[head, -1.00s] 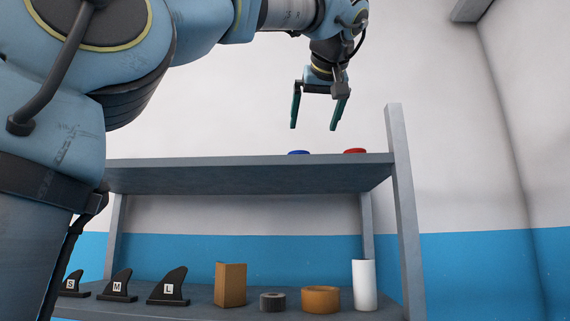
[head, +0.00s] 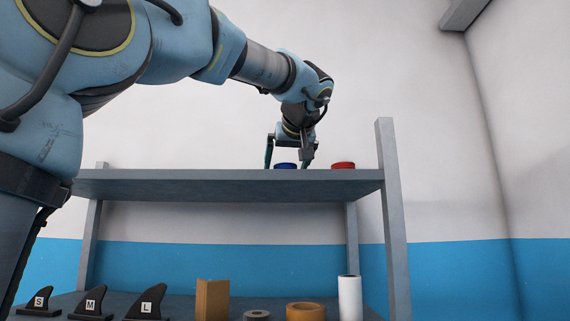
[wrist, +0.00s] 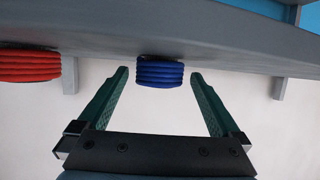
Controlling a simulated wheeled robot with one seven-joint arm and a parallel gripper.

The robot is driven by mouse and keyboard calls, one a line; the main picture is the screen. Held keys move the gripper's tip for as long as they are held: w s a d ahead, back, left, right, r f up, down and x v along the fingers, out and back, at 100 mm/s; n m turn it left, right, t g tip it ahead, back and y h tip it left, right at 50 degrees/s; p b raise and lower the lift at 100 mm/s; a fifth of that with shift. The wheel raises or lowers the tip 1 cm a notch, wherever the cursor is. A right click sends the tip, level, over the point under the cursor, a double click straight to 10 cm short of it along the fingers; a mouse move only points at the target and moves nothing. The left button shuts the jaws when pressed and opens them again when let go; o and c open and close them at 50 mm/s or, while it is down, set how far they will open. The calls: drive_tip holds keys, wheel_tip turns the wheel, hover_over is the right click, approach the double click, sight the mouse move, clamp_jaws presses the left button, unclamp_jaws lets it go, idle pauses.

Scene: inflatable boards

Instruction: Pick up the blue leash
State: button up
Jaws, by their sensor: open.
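The blue leash (head: 285,166) is a coiled blue roll on the top shelf board. It also shows in the wrist view (wrist: 160,72), near the middle, between the lines of my two fingers. My gripper (head: 289,164) is open and points down at the top shelf, with one finger to each side of the blue leash in the head view. In the wrist view my gripper (wrist: 160,75) has its dark green fingers spread wide, with nothing held. Whether the fingers reach fully around the coil I cannot tell.
A red coil (head: 343,165) sits right of the blue one on the top shelf (head: 220,186). A post (head: 391,200) rises at the shelf's right end. Black fins (head: 147,303), a tan block (head: 212,299), rolls and a white cylinder (head: 349,297) stand on the lower shelf.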

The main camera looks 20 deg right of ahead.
drive_tip(key=shift+w+d+f, duration=0.15)
drive_tip(key=shift+w+f, duration=0.1)
drive_tip(key=shift+w, duration=0.2)
drive_tip(key=c, duration=1.4)
